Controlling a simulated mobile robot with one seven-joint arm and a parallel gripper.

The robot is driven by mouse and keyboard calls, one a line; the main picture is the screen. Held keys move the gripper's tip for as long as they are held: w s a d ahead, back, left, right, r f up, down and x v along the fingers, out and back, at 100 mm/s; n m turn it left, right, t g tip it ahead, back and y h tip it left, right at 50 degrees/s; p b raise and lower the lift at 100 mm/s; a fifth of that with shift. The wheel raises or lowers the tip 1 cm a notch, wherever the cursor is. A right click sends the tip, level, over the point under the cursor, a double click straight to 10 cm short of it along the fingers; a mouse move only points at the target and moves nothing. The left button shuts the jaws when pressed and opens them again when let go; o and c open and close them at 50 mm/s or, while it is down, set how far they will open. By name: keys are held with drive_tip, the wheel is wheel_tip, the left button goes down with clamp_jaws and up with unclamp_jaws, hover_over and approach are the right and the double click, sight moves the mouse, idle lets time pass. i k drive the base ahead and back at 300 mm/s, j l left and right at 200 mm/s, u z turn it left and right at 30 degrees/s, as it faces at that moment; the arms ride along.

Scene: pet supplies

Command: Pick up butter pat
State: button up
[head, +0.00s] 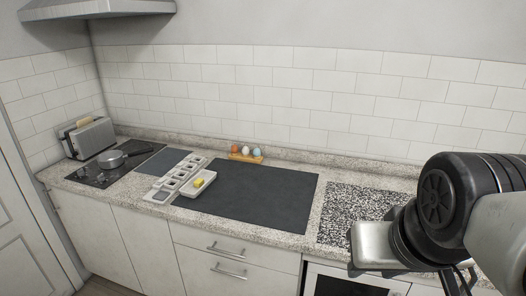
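The butter pat (199,182) is a small yellow block. It sits on a pale rectangular dish (184,192) on the counter, left of the middle of the head view. The dish stands at the left edge of a dark mat (255,197). My arm fills the right side of the view. Part of my gripper (458,284) shows at the lower right, dark and cut off by the bottom edge. It is far to the right of the butter pat and apart from it. I cannot see whether its fingers are open or shut.
A pale compartment tray (161,195) stands just left of the dish. A wooden holder with egg-shaped items (245,157) is behind the mat. The dark mat's middle is clear.

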sight(199, 182)
drive_tip(key=i+j+z, duration=0.1)
drive_tip(key=j, duration=0.25)
drive_tip(key=i+j+z, duration=0.1)
drive_tip(key=j, duration=0.25)
drive_tip(key=i+j+z, duration=0.1)
drive_tip(key=j, duration=0.3)
drive_tip(key=i+j, duration=0.15)
drive_tip(key=j, duration=0.25)
drive_tip(key=i+j, duration=0.15)
drive_tip(key=j, duration=0.25)
drive_tip(key=i+j, duration=0.15)
drive_tip(key=j, duration=0.25)
drive_tip(key=i+j+z, duration=0.1)
drive_tip(key=j, duration=0.3)
drive_tip(key=i+j, duration=0.2)
drive_tip(key=j, duration=0.25)
drive_tip(key=i+j, duration=0.15)
drive_tip(key=j, duration=0.25)
